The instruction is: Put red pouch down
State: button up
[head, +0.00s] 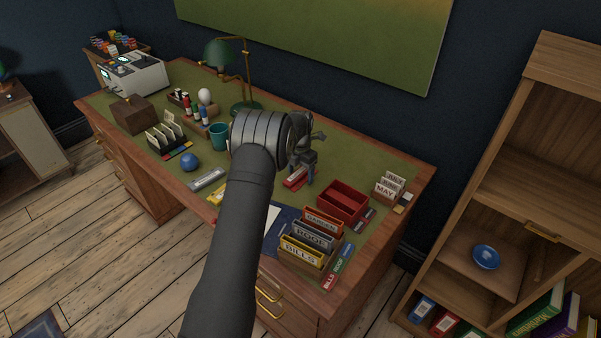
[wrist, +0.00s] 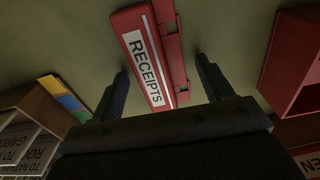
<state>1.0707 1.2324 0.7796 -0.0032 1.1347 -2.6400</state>
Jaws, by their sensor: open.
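The red pouch (head: 295,179) lies on the green desk top, left of the red open box. In the wrist view the red pouch (wrist: 136,42) shows a white RECEIPTS label and a pale stripe. My gripper (head: 310,180) is just above and to the right of it in the head view. In the wrist view my gripper (wrist: 161,65) is open, with one finger on each side of the pouch and a visible gap to both. The fingers do not appear to touch it.
A red open box (head: 343,202) stands to the right, with calendar cards (head: 389,187) beyond it. Labelled folders (head: 311,238) stand near the front edge. My arm hides part of the desk.

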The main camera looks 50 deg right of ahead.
aim_at(300, 175)
notch_tip(300, 175, up, 12)
dwell(0.4)
jog(key=shift+f, duration=0.15)
notch_tip(300, 175, down, 12)
jog(key=shift+f, duration=0.2)
jog(key=shift+r, duration=2.1)
